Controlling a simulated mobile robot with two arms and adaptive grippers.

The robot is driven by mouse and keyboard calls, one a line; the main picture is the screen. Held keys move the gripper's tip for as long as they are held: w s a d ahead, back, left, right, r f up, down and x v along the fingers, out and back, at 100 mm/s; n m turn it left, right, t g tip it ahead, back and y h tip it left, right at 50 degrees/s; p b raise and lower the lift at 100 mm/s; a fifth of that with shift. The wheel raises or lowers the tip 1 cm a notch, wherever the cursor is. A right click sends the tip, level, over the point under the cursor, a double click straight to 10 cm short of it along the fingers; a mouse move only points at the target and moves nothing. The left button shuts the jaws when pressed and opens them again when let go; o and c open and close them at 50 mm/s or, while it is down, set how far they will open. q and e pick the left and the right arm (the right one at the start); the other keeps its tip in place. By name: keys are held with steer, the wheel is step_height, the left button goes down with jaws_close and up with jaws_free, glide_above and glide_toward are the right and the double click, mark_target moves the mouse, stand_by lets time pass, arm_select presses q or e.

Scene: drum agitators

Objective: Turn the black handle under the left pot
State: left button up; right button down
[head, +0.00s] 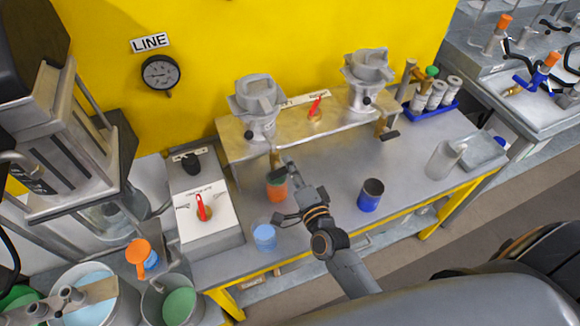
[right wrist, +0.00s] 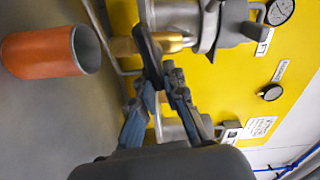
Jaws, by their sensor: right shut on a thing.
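The left pot (head: 258,105) is a grey metal vessel on a brass-coloured stand (head: 235,148) against the yellow wall. In the right wrist view, a black handle (right wrist: 149,50) sticks out from a brass valve (right wrist: 176,43) under the pot. My right gripper (head: 287,164) reaches up to this spot, and its fingers (right wrist: 160,82) are shut on the handle's lower end. In the head view the gripper largely hides the handle. My left gripper is not in view.
An orange cup (head: 277,192) stands close beside my right gripper. A light blue cup (head: 264,238) and a dark blue cup (head: 370,200) stand on the grey table (head: 325,180). The right pot (head: 367,78) has its own black handle (head: 389,134).

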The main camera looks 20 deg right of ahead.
steer(key=shift+f+m+b, duration=0.3)
steer(key=shift+m+b, duration=0.05)
steer(key=shift+m, duration=0.85)
steer(key=c, duration=1.4)
jaws_free()
steer(key=shift+s, duration=0.2)
steer(key=s, duration=1.1)
steer(key=shift+s+d, duration=0.25)
steer(key=shift+s, duration=0.05)
